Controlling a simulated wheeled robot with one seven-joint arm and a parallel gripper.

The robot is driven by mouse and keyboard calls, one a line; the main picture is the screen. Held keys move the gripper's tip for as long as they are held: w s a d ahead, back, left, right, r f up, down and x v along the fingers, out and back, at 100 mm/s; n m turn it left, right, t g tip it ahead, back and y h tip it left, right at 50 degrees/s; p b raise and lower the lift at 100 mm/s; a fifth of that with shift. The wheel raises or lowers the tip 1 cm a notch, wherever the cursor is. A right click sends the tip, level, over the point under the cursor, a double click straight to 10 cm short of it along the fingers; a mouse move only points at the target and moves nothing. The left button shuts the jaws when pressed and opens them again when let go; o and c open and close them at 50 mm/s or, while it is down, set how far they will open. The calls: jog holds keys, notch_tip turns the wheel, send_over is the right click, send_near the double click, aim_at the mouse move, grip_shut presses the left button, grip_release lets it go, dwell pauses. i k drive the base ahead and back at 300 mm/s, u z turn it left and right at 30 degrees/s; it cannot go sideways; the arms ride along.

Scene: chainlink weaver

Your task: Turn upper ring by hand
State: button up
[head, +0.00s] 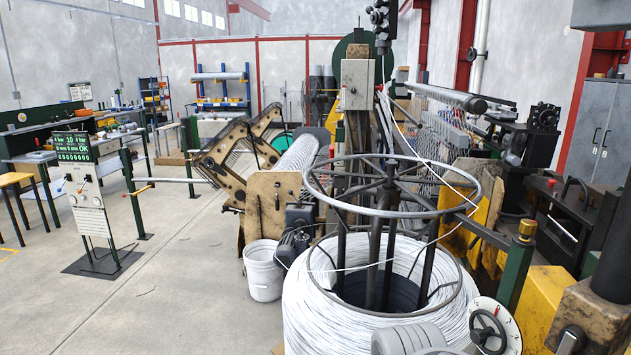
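The upper ring (340,205) is a grey metal hoop, seen in the head view right of centre. It is roughly level, on a dark frame with upright posts above a large coil of pale wire (318,308). A thin strand of wire rises past the ring toward the machine behind. Dark posts pass through the ring's middle and hide part of its far side. My gripper is not in view. A grey rounded part at the bottom edge, in front of the coil, may be my arm; I cannot tell.
A white bucket (264,270) stands left of the coil. A handwheel on a round dial (489,329) and a yellow block (540,305) are at the lower right. A display stand (90,205) is at the left. The floor between it and the bucket is mostly clear.

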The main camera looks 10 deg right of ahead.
aim_at(389, 179)
jog(key=u, duration=0.65)
jog(key=i, duration=0.75)
jog(key=u, duration=1)
jog(key=i, duration=1.95)
jog(key=z, duration=0.5)
